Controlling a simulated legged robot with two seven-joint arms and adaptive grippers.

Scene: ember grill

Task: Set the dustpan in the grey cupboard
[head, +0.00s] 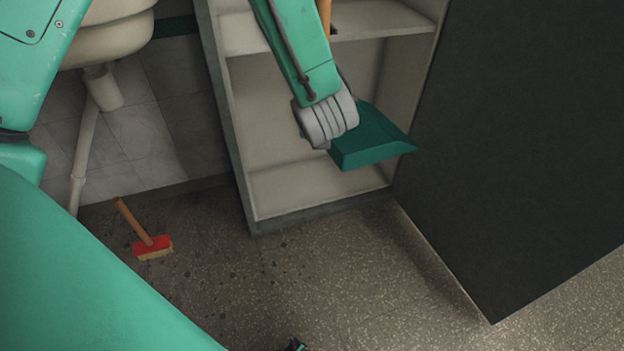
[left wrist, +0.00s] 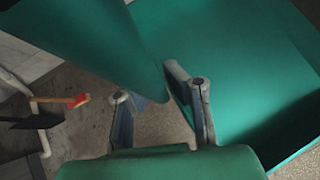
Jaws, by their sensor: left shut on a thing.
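The green dustpan (head: 370,138) is in front of the open lower compartment of the grey cupboard (head: 240,150), tilted, its wide pan toward the right. It fills much of the left wrist view (left wrist: 240,60). My left gripper (left wrist: 165,105) is shut on the dustpan; in the head view my wrist hides its fingers. I cannot tell how far the pan reaches past the cupboard's front edge. A wooden stick (head: 324,14) shows behind my arm near the shelf; I cannot tell whether it belongs to the dustpan. My right gripper is not clearly seen.
The cupboard's dark door (head: 530,150) stands open on the right. A red brush (head: 152,247) with a wooden handle lies on the floor at left, below a sink (head: 115,40) and its pipe. The speckled floor before the cupboard is mostly clear, with dark specks.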

